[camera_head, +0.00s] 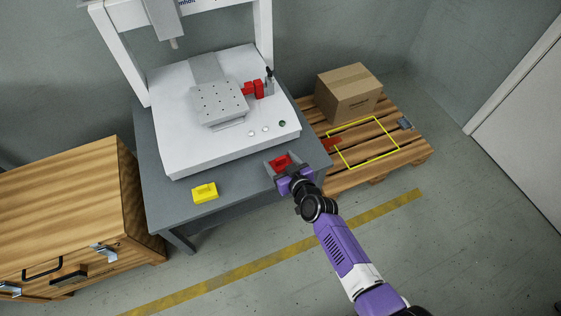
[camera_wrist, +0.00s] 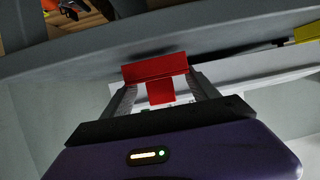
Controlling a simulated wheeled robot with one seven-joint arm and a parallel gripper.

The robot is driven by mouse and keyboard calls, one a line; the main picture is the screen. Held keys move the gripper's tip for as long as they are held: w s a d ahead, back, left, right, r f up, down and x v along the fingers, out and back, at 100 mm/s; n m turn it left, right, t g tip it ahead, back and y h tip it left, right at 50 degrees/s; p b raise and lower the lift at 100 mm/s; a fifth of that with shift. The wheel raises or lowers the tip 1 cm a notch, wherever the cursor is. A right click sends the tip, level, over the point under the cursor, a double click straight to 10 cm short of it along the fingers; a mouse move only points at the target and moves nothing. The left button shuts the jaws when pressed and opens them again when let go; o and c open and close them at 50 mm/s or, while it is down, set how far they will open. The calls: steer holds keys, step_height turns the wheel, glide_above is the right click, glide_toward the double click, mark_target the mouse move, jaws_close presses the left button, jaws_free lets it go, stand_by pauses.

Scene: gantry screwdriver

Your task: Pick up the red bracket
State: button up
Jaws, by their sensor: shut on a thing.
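The red bracket (camera_head: 281,162) is at the front right corner of the grey table (camera_head: 240,190) in the head view. In the wrist view the red bracket (camera_wrist: 155,72) sits between the two fingers of my gripper (camera_wrist: 160,95). My gripper (camera_head: 282,170) is shut on it. Part of the bracket is hidden by the fingers in the head view. I cannot tell whether the bracket touches the table.
A yellow block (camera_head: 205,193) lies on the table to the left. The white gantry machine (camera_head: 180,150) stands behind. A pallet (camera_head: 400,150) with a cardboard box (camera_head: 348,92) is at right. A wooden crate (camera_head: 65,200) stands at left.

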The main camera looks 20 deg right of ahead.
step_height(320, 180, up, 18)
steer(key=p, duration=1.1)
step_height(320, 180, up, 5)
steer(key=p, duration=0.2)
glide_above(280, 158)
steer(key=s, duration=0.3)
steer(key=s+r+p, duration=0.1)
steer(key=s+p, duration=0.2)
steer(key=s, duration=1)
steer(key=shift+r+m+h, duration=0.3)
steer(key=shift+r+h, duration=0.05)
steer(key=shift+h, duration=0.05)
